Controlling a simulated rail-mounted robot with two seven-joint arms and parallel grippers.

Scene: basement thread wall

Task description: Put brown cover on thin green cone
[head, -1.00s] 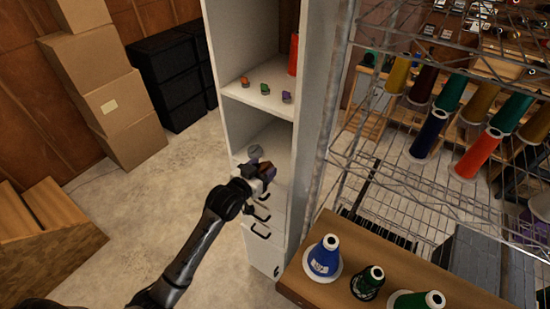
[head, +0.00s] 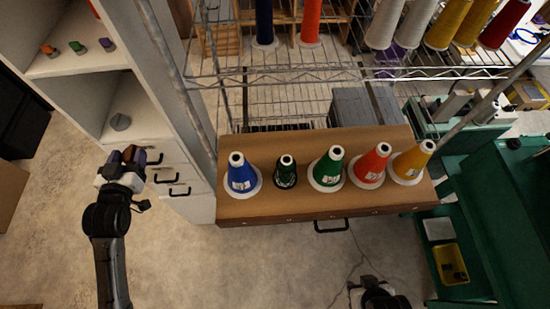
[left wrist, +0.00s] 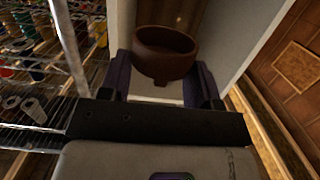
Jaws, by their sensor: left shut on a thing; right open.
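The brown cover (head: 132,154) is between the fingers of my left gripper (head: 124,160), which is shut on it. In the left wrist view the brown cover (left wrist: 165,54) is a round, hollow cup between the two fingers. My left gripper is in front of the white cabinet's drawers, left of the cones. The thin green cone (head: 286,171) is dark, narrow and upright on the wooden table, between the blue cone (head: 242,173) and the wider green cone (head: 328,168). Its top is bare. My right gripper (head: 376,294) shows partly at the bottom edge, open.
A red cone (head: 371,164) and an orange cone (head: 412,162) stand further right on the wooden table (head: 310,204). A wire rack (head: 290,75) with spools rises behind. Floor before the table looks clear.

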